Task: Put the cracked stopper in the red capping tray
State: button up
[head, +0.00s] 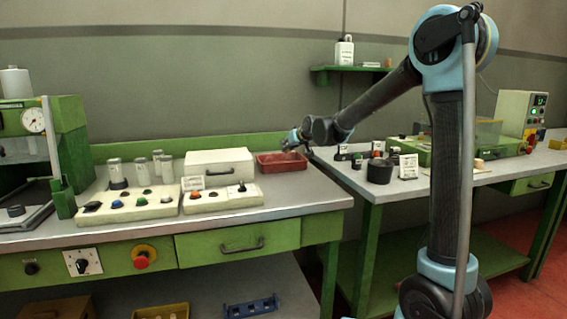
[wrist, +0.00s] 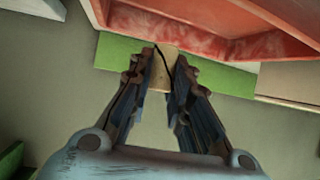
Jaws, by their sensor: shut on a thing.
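The cracked stopper (wrist: 161,72) is a tan cork piece with a dark jagged line across it, seen in the wrist view. My gripper (wrist: 164,66) is shut on it, one finger on each side. In the head view, my gripper (head: 288,149) is above the back edge of the red capping tray (head: 284,168), and the stopper is too small to make out. The tray's red wall (wrist: 262,48) fills the top right of the wrist view, close to the fingertips. I cannot tell whether the stopper touches the tray.
A white box (head: 219,170) stands left of the tray, with button panels (head: 130,204) in front. A gap separates this bench from the right bench (head: 480,180), which holds a black cup (head: 380,172) and small stands. Bare bench top lies in front of the tray.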

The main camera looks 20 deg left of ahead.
jog(key=shift+f, duration=2.85)
jog(key=o, duration=0.6)
jog(key=shift+o, duration=0.2)
jog(key=v, duration=1.2)
